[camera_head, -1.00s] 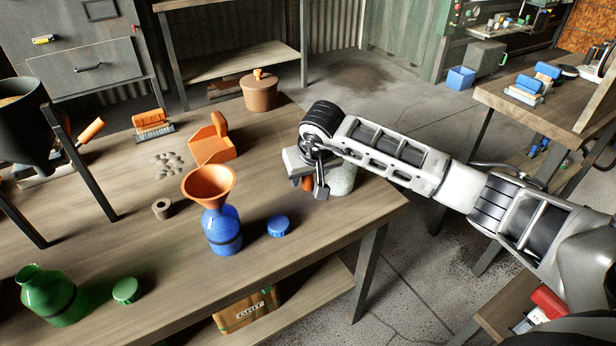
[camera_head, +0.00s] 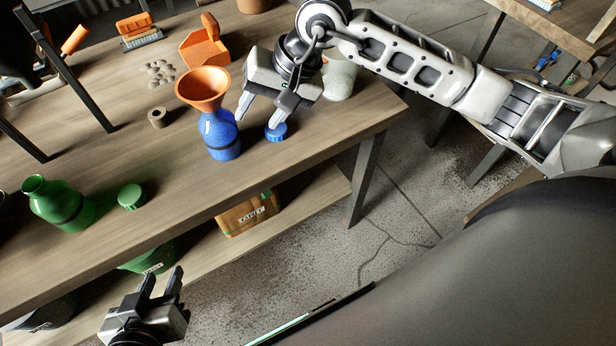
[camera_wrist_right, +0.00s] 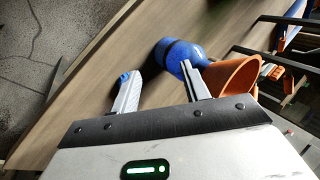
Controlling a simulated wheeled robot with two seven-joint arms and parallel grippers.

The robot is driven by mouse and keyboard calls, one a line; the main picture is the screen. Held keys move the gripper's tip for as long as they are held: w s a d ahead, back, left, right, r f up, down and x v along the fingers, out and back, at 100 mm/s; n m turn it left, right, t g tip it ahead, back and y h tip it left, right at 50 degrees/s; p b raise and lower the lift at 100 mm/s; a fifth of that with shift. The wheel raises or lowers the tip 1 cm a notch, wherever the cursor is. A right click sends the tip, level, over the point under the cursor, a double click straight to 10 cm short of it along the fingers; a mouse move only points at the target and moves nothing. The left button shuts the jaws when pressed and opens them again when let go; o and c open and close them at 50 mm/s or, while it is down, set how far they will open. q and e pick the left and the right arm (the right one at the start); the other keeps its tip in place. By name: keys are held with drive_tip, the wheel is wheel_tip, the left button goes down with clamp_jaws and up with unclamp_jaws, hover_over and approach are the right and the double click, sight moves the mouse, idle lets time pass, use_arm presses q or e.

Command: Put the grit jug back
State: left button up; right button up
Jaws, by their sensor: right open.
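A pale, rounded vessel (camera_head: 340,82) stands near the table's right end, partly hidden behind my right arm; I cannot tell for sure whether it is the grit jug. My right gripper (camera_head: 258,121) is open and empty, pointing down between a blue bottle and a blue cap (camera_head: 277,133). The blue bottle (camera_head: 220,137) stands upright with an orange funnel (camera_head: 203,86) in its neck. The right wrist view shows the bottle (camera_wrist_right: 181,55) and funnel (camera_wrist_right: 236,75) just beyond the open fingers (camera_wrist_right: 160,70). My left gripper (camera_head: 162,278) is open and empty, low in front of the table.
An orange scoop (camera_head: 205,46), grey pebbles (camera_head: 160,72), a small brown ring (camera_head: 157,118) and a black stand (camera_head: 66,66) are on the table. A GRIT box (camera_head: 247,215) sits on the lower shelf.

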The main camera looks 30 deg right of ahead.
drive_tip(key=s+a+m+g+y, duration=0.2)
drive_tip(key=s+a+m+y, duration=0.3)
drive_tip(key=a, duration=0.4)
drive_tip(key=s+a+r+m+t+y, duration=0.35)
drive_tip(key=r+m+y, duration=0.5)
drive_tip(key=m, duration=0.55)
drive_tip(key=w+d+f+m+t+h, duration=0.1)
drive_tip(key=d+f+m+t+h, duration=0.4)
drive_tip(key=m, duration=1.2)
drive_tip(key=w+d+f+m+t+h, duration=0.2)
drive_tip(key=d+f+m+t+h, duration=0.35)
drive_tip(key=m, duration=1.15)
use_arm(q)
drive_tip(key=shift+a+r+p, duration=0.15)
drive_tip(key=shift+r+p, duration=0.05)
drive_tip(key=shift+p, duration=0.65)
use_arm(e)
drive_tip(key=s+d+f+m+g+h, duration=0.3)
drive_tip(key=s+f+m, duration=0.6)
drive_tip(key=m, duration=0.4)
drive_tip(key=shift+s+f+g+h, duration=0.2)
drive_tip(key=shift+f+g+h, duration=0.4)
drive_tip(key=shift+f+h, duration=0.4)
